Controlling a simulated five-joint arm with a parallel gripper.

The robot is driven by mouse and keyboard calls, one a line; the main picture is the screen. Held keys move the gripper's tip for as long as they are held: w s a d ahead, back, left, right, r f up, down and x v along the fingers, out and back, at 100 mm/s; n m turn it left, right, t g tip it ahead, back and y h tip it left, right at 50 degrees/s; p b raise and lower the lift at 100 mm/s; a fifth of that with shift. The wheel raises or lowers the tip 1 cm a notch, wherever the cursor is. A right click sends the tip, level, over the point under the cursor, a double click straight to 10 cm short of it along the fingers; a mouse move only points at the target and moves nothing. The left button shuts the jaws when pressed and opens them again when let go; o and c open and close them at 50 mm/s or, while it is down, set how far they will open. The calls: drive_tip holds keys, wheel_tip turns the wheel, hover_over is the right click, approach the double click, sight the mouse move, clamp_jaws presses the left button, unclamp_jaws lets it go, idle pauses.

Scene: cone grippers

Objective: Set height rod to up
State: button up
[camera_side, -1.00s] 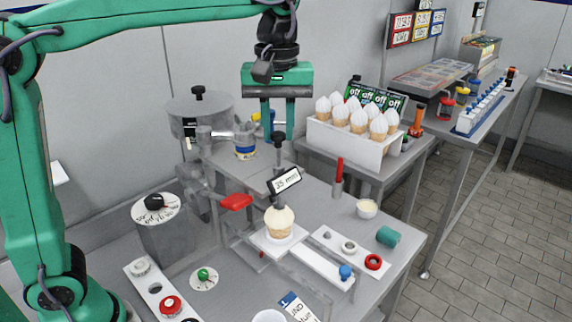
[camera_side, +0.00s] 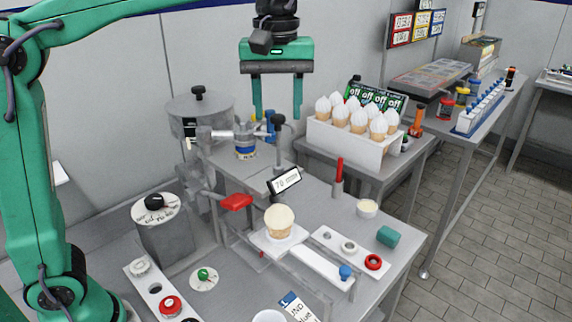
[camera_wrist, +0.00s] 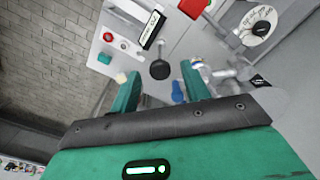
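The height rod is a thin upright post with a dark round knob (camera_side: 279,119), standing on the grey table. A small white readout (camera_side: 285,180) hangs on it, and its number looks like 70. My gripper (camera_side: 277,113) is open above the rod, its two teal fingers spread on either side of the knob in the picture. The fingertips are about level with the knob or just above it; no contact shows. In the wrist view the knob (camera_wrist: 160,70) lies between the open fingers (camera_wrist: 160,82), just beyond their tips. The readout (camera_wrist: 152,30) shows there too.
A cone with cream (camera_side: 279,222) stands below the readout. A red lever (camera_side: 236,202) is at its left. A white cone box (camera_side: 345,146) and a red-handled tool (camera_side: 340,172) stand to the right. A blue item (camera_side: 270,126) is just left of the knob.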

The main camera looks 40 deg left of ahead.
drive_tip(key=shift+r, duration=0.1)
idle(0.3)
wheel_tip(320, 180, up, 8)
drive_tip(key=shift+f, duration=0.25)
idle(0.5)
idle(0.4)
drive_tip(key=s+a+f+m+t, duration=0.2)
drive_tip(key=s+a+f+m, duration=0.2)
drive_tip(key=s+f, duration=0.4)
drive_tip(key=s+a+f+m+t, duration=0.3)
drive_tip(key=s+a+f+m, duration=0.2)
drive_tip(key=f, duration=0.8)
drive_tip(key=s+a, duration=0.1)
drive_tip(key=s, duration=0.2)
drive_tip(key=shift+s+a+f+t, duration=0.25)
drive_tip(key=shift+s+f+t, duration=0.05)
drive_tip(key=shift+f, duration=0.05)
